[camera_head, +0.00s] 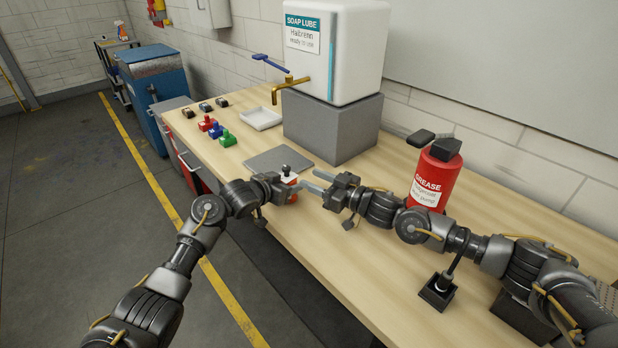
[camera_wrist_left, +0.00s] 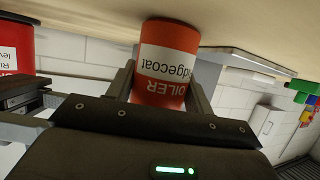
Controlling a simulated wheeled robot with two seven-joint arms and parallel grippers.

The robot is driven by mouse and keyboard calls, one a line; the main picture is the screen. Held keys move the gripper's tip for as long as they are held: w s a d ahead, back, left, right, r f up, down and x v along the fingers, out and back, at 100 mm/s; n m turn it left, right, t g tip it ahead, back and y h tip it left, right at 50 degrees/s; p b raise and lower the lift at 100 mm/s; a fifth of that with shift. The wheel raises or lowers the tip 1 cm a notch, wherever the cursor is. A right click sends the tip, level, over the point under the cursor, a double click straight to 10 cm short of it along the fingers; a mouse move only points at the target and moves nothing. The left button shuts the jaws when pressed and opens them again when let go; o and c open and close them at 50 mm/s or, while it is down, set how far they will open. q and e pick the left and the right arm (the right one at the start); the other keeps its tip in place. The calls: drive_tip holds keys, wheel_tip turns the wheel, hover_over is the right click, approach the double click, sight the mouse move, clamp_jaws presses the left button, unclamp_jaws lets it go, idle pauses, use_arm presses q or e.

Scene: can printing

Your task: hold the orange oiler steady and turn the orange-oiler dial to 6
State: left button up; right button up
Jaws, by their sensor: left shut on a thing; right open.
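The orange oiler (camera_head: 291,181) stands near the front edge of the table, with a white label band and a dark knob-like dial (camera_head: 286,169) on top. My left gripper (camera_head: 288,190) is shut on the oiler's body. In the left wrist view the oiler (camera_wrist_left: 165,65) shows upside down between the two fingers, its label partly readable; the dial and its numbers are hidden there. My right gripper (camera_head: 313,181) is open and empty just right of the oiler, its fingers pointing left toward it and apart from it. The dial's setting is too small to read.
A grey mat (camera_head: 277,160) lies behind the oiler. A white SOAP LUBE tank (camera_head: 353,60) with a brass tap stands on a grey block (camera_head: 330,128). A red GREASE can (camera_head: 434,182) stands behind my right arm.

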use_arm(q)
drive_tip(key=o, duration=1.3)
drive_tip(key=shift+c, duration=0.2)
drive_tip(key=shift+s+a, duration=0.1)
